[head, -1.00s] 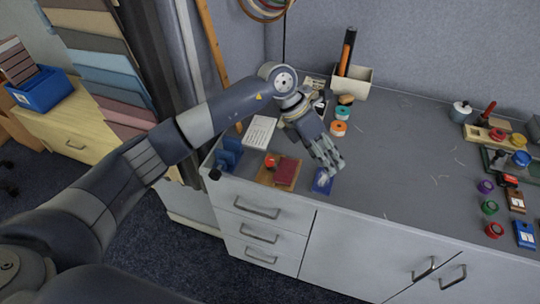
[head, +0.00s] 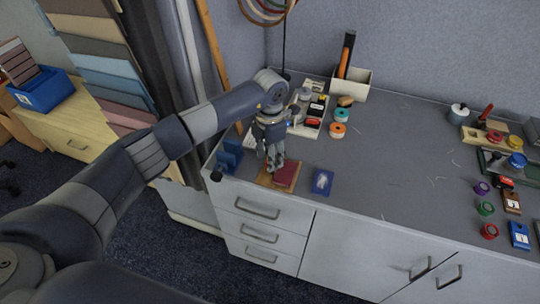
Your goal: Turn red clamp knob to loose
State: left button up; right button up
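A wooden board (head: 264,180) with a dark red block (head: 287,174) lies near the table's front edge, left of the middle. The red knob at the board's left side is hidden behind my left gripper. My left gripper (head: 273,164) points down over the board, its fingertips at the knob's place. Its fingers look close together, but I cannot tell whether they hold or touch the knob. My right gripper is not in view.
A blue pad (head: 322,182) lies right of the board and a blue holder (head: 229,155) left of it. A parts tray (head: 312,116) stands behind. Several coloured knobs and blocks, such as a red one (head: 490,231), sit far right. The middle tabletop is mostly clear.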

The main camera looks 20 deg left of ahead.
pick_arm(q)
jog(key=shift+f, duration=0.8)
grip_shut()
